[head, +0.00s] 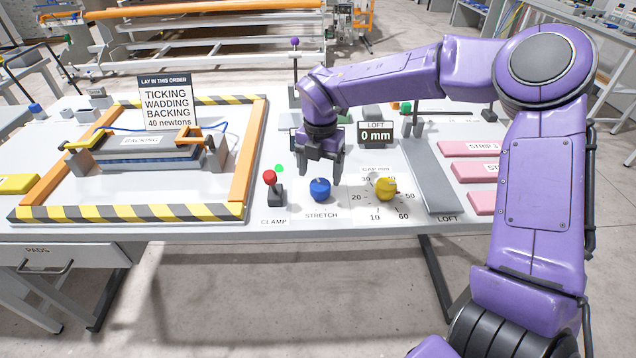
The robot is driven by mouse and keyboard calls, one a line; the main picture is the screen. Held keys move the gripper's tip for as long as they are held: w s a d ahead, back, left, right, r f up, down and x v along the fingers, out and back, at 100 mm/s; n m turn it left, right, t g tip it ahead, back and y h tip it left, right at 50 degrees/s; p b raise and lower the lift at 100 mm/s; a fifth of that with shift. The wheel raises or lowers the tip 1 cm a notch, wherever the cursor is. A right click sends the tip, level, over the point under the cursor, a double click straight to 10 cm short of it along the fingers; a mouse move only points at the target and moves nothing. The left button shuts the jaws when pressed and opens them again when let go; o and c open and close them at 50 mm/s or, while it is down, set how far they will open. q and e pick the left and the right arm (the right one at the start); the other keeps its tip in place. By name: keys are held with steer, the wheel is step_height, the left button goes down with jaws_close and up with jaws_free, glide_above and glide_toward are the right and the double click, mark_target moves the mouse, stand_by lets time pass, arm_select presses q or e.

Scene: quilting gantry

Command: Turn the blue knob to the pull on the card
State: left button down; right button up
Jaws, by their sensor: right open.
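The blue knob (320,190) stands on the table above a STRETCH label (321,215). My right gripper (323,165) points down just above the knob, open, with its fingertips close to the knob's top; whether they touch it I cannot tell. The card (166,102) stands at the back left and reads "LAY IN THIS ORDER: TICKING, WADDING, BACKING, 40 newtons". A dark display (295,139) behind my right gripper is mostly hidden, so its reading does not show. My left gripper is out of view.
A red-topped CLAMP lever (270,180) stands close left of the knob, with a green light behind. A yellow knob (386,188) with a numbered dial is on the right. The LOFT display (376,134) reads 0 mm. A striped frame (130,212) surrounds the backing stack.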

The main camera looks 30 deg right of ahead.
mark_target(320, 184)
step_height(320, 184, down, 4)
steer(key=shift+s+f, duration=0.1)
steer(key=shift+f, duration=0.3)
steer(key=c, duration=1)
steer(key=shift+f+m+b, duration=0.2)
steer(key=shift+m+b, duration=0.1)
steer(key=shift+b, duration=0.15)
steer(key=shift+r, duration=0.25)
steer(key=shift+c, duration=0.2)
steer(key=o, duration=1)
steer(key=shift+o, duration=0.2)
steer(key=shift+r, duration=0.1)
